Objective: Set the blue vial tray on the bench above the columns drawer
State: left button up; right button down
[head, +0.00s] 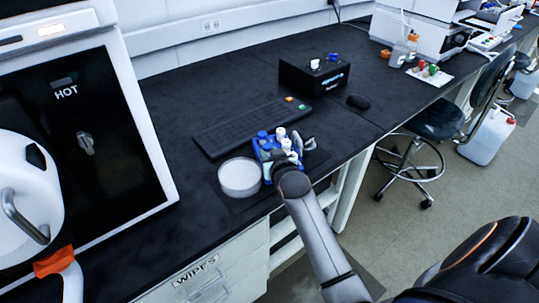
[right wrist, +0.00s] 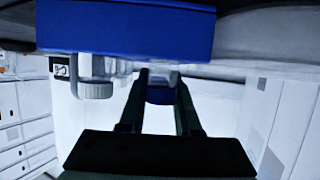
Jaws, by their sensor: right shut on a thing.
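The blue vial tray (head: 268,155) is on or just above the black bench near its front edge, left of my right gripper. I cannot tell whether it touches the bench. It carries several white- and blue-capped vials (head: 281,134). My right gripper (head: 297,150) is shut on the tray's right side, and my arm hides part of it. In the right wrist view the blue tray (right wrist: 125,28) fills the top, and a blue piece shows between the gripper fingers (right wrist: 160,92). The drawer below is labelled WIPES (head: 195,272); no columns label is readable. My left gripper is not in view.
A round white dish (head: 239,177) stands close left of the tray. A HOT oven (head: 88,140) stands left. A stool (head: 436,122) is at the right.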

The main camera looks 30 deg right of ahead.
jog(key=shift+r, duration=0.1)
jog(key=c, duration=1)
grip_release()
jog(key=shift+f, duration=0.2)
jog(key=o, duration=0.4)
